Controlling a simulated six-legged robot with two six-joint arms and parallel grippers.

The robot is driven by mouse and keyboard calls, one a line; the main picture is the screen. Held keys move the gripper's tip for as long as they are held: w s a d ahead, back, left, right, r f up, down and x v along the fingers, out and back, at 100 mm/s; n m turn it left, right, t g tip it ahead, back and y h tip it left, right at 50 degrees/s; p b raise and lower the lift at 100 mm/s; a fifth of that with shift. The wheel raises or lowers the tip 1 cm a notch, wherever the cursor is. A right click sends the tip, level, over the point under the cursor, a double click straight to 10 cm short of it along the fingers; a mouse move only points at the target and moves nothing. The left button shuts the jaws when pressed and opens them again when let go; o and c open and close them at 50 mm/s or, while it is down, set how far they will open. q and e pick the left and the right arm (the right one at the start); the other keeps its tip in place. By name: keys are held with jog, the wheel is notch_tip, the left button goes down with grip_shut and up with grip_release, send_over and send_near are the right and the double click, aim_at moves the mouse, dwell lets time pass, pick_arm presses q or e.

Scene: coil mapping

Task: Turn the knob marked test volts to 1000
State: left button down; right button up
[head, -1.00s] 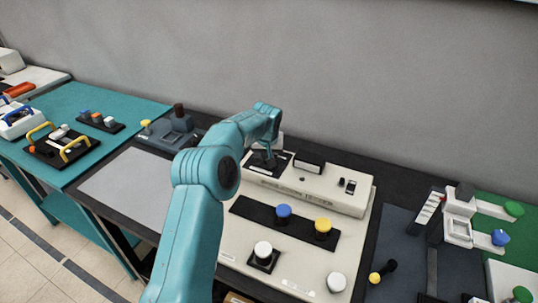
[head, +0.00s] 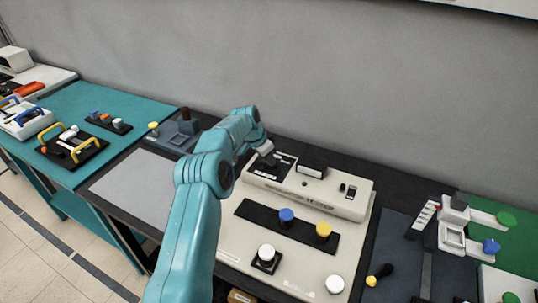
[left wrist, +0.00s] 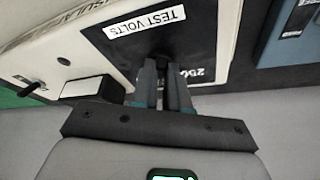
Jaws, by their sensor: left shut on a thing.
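The knob marked test volts is a dark knob (left wrist: 161,58) on a black plate (left wrist: 110,42) with a white TEST VOLTS label (left wrist: 145,22), which reads upside down in the left wrist view. A printed 250 (left wrist: 194,75) shows beside the fingers. My left gripper (left wrist: 163,85) is shut on the knob, and its fingers hide most of it. In the head view my left gripper (head: 269,160) is at the black plate on the raised back of the cream tester (head: 325,195). The knob's pointer setting cannot be read. My right gripper is not in view.
The tester also carries a blue knob (head: 286,215), a yellow knob (head: 323,231) and white knobs (head: 266,252). A small black display box (head: 312,168) stands right of the gripper. A fixture with coloured knobs (head: 455,232) is at the right; a grey wall (head: 300,70) is behind.

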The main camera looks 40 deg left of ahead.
pick_arm(q)
jog(key=shift+w+a+r+m+h+p, duration=0.15)
jog(key=shift+m+p, duration=0.15)
jog(key=shift+m, duration=0.15)
jog(key=shift+s+a+r+m+h+p, duration=0.15)
jog(key=shift+m+p, duration=0.15)
jog(key=shift+m, duration=0.15)
jog(key=shift+w+d+f, duration=0.1)
jog(key=c, duration=1.1)
grip_release()
jog(key=shift+c, duration=0.2)
jog(key=shift+f, duration=0.1)
jog(key=shift+s+r, duration=0.25)
jog(key=shift+r, duration=0.2)
jog(key=b+v, duration=0.1)
jog(key=v, duration=1.4)
jog(key=shift+r, duration=0.2)
jog(key=shift+w, duration=0.1)
